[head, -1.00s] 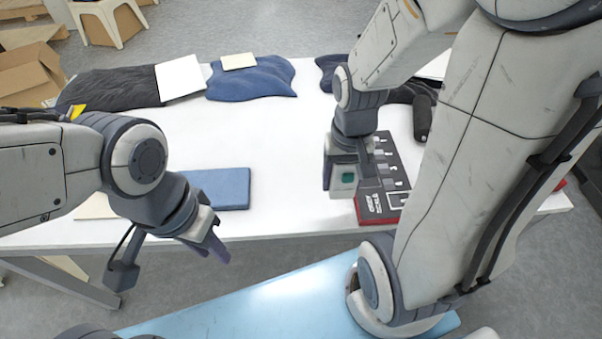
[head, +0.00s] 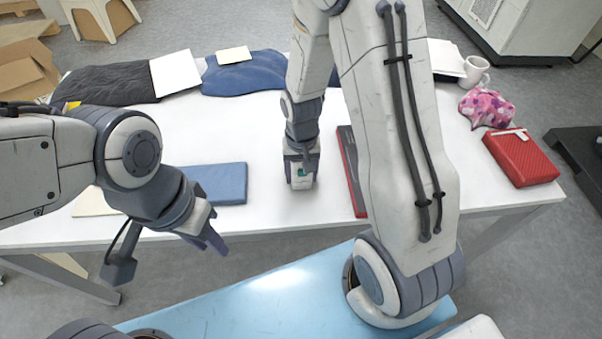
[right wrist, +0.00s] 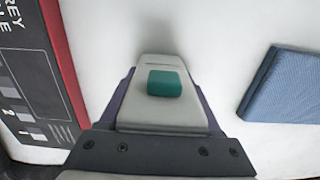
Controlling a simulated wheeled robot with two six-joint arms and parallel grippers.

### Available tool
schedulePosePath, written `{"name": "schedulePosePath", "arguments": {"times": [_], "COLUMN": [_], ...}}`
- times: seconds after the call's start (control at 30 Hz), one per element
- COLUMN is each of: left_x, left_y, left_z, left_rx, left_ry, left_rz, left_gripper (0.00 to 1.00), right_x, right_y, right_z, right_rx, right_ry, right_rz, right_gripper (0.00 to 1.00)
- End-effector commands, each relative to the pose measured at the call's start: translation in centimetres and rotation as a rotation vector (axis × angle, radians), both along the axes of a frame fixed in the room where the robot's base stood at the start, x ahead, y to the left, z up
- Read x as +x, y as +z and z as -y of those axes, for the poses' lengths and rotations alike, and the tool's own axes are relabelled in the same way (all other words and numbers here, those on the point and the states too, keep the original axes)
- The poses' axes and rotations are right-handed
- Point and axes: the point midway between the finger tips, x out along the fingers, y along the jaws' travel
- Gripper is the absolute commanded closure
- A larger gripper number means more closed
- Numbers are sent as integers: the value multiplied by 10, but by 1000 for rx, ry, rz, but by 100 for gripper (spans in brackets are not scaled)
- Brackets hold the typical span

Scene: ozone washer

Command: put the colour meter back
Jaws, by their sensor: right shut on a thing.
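The colour meter, a small pale block with a teal window, shows in the head view (head: 300,182) and in the right wrist view (right wrist: 165,112). My right gripper (head: 301,172) is shut on it, with a purple finger at each side in the right wrist view. The meter is over the white table, between the blue book and the red-edged grey scale board; I cannot tell whether it touches the tabletop. My left gripper (head: 207,240) hangs in front of the table's near edge, and I cannot tell how far its fingers are apart.
The grey scale board (head: 350,170) is partly hidden by my right arm. A blue book (head: 222,184) lies left of the meter. Folded dark and blue cloths (head: 245,78) lie along the back. A red case (head: 521,158), pink patterned cloth (head: 487,106) and white mug (head: 475,72) are at right.

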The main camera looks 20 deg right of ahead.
Motion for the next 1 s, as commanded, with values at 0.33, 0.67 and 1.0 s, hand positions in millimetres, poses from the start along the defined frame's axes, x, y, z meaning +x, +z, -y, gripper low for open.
{"name": "schedulePosePath", "arguments": {"times": [0.33, 0.67, 1.0], "left_x": [0, 0, 0], "left_y": [-2, -2, 4], "left_z": [0, 0, 0], "left_rx": [0, 0, 0], "left_ry": [0, 0, 0], "left_rz": [0, 0, 0], "left_gripper": [68, 68, 68], "right_x": [0, 0, 1], "right_y": [-3, -4, 23], "right_z": [0, 0, 0], "right_rx": [0, 0, 0], "right_ry": [0, 0, 0], "right_rz": [1, 0, 6], "right_gripper": [100, 5, 5]}}
